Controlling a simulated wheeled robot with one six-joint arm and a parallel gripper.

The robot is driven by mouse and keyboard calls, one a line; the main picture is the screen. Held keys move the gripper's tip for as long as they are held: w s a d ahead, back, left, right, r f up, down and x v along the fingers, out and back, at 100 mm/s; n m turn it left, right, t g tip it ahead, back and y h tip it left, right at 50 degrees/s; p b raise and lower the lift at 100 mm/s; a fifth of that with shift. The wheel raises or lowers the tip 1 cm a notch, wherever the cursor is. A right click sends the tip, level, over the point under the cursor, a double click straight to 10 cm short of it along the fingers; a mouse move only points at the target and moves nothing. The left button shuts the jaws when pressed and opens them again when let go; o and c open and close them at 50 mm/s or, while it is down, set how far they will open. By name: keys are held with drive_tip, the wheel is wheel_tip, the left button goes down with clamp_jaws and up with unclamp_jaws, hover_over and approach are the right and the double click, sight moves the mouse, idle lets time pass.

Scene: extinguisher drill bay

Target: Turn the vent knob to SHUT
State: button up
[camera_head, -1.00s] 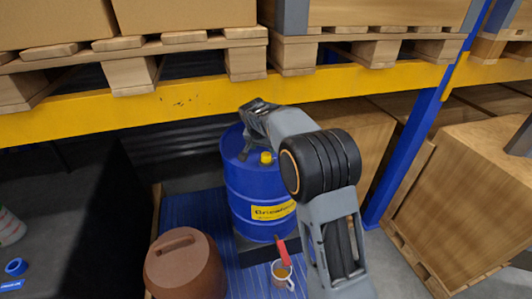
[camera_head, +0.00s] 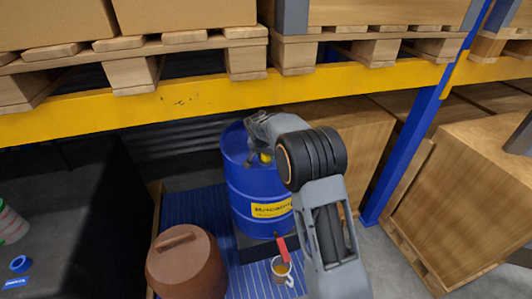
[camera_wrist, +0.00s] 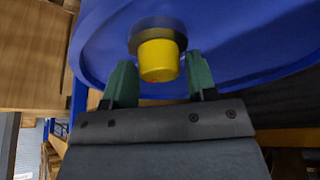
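The yellow vent knob (camera_wrist: 159,58) sits on a dark round collar on the top of the blue drum (camera_head: 250,190). In the wrist view the knob lies between the two green fingertips of my gripper (camera_wrist: 160,82), with a gap on each side. My gripper is open and holds nothing. In the head view my gripper (camera_head: 256,160) is low over the drum top and partly covers the knob (camera_head: 266,156). I cannot make out any SHUT mark or the knob's pointer. The drum bears a yellow label on its side.
A yellow rack beam (camera_head: 180,98) crosses close above and behind the drum. A brown lidded pot (camera_head: 185,265) and a mug (camera_head: 282,273) with a red-handled thing stand in front, on or by a blue slatted pallet (camera_head: 190,207). Large boxes stand at right.

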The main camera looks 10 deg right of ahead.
drive_tip(key=c, duration=0.6)
drive_tip(key=shift+n, duration=0.3)
drive_tip(key=n, duration=0.2)
drive_tip(key=n+t+y+b, duration=0.1)
drive_tip(key=n, duration=0.1)
drive_tip(key=shift+d+y, duration=0.1)
drive_tip(key=shift+y, duration=0.2)
drive_tip(key=n+y+b, duration=0.1)
drive_tip(key=n, duration=0.1)
drive_tip(key=n+b, duration=0.1)
drive_tip(key=n, duration=0.1)
drive_tip(key=shift+f+n+y, duration=0.15)
drive_tip(key=shift+n+y, duration=0.15)
drive_tip(key=shift+y, duration=0.1)
drive_tip(key=n+b, duration=0.1)
drive_tip(key=n, duration=0.1)
drive_tip(key=n+y+b, duration=0.1)
drive_tip(key=n, duration=0.1)
drive_tip(key=shift+d+g+y, duration=0.1)
drive_tip(key=shift+g+y, duration=0.2)
drive_tip(key=shift+g, duration=0.1)
drive_tip(key=shift+n+g+y+b, duration=0.5)
drive_tip(key=shift+n+g+b, duration=0.15)
drive_tip(key=shift+n, duration=1.65)
